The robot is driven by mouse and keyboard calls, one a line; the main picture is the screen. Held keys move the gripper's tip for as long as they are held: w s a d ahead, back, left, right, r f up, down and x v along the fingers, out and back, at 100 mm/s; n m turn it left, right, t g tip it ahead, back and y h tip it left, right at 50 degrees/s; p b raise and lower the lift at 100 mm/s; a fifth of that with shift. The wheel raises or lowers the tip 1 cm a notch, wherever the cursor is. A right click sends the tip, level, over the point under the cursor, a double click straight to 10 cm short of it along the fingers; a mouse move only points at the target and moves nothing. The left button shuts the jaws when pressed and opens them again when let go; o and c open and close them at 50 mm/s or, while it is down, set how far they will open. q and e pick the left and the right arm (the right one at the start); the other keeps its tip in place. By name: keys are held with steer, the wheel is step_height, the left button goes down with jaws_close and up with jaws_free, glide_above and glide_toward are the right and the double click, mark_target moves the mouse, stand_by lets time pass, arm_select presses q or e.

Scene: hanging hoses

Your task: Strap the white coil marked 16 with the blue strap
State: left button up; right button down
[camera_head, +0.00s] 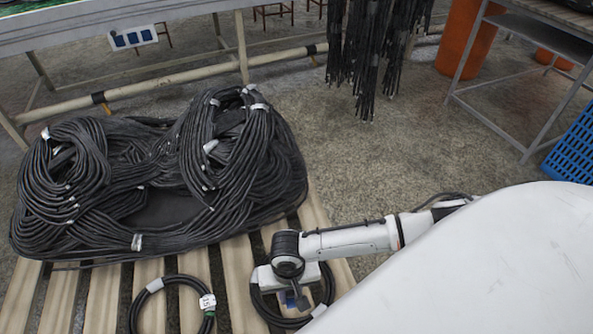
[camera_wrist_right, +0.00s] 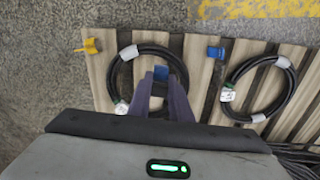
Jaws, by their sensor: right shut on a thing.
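A black coil with white bands (camera_head: 283,322) lies on the slatted pallet under my right gripper (camera_head: 291,298). The coil also shows in the right wrist view (camera_wrist_right: 113,80), with a small white and green tag (camera_wrist_right: 120,107) too small to read. My right gripper (camera_wrist_right: 160,78) is shut on the blue strap (camera_wrist_right: 161,72), its fingers over the coil's opening. I cannot tell whether the strap passes around the coil. A second black coil (camera_head: 137,308) lies to the left, its tag (camera_head: 207,301) seeming to read 15. My left gripper is not in view.
A large heap of black hoses (camera_head: 235,165) fills the pallet's far part. In the right wrist view, another blue piece (camera_wrist_right: 215,52) and a yellow piece (camera_wrist_right: 90,46) lie near the pallet's slat ends. Black hoses (camera_head: 375,50) hang at the back.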

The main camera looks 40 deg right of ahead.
steer(key=shift+m, duration=0.6)
steer(key=f+b, duration=0.1)
steer(key=f, duration=0.2)
steer(key=s+f+b, duration=0.1)
steer(key=f, duration=0.3)
steer(key=f+b, duration=0.1)
steer(key=f, duration=0.2)
steer(key=shift+s+d+f, duration=0.35)
steer(key=shift+s, duration=0.05)
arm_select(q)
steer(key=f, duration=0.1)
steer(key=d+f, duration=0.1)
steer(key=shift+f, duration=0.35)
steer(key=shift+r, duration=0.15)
arm_select(e)
steer(key=shift+s+r, duration=0.1)
steer(key=shift+r, duration=0.05)
steer(key=shift+f, duration=0.3)
steer(key=shift+f+b, duration=0.7)
steer(key=shift+f, duration=0.55)
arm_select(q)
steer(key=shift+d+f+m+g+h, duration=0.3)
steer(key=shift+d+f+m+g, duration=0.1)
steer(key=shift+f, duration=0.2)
arm_select(e)
steer(key=shift+f, duration=0.35)
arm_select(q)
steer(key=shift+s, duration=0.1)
arm_select(e)
steer(key=shift+f, duration=0.1)
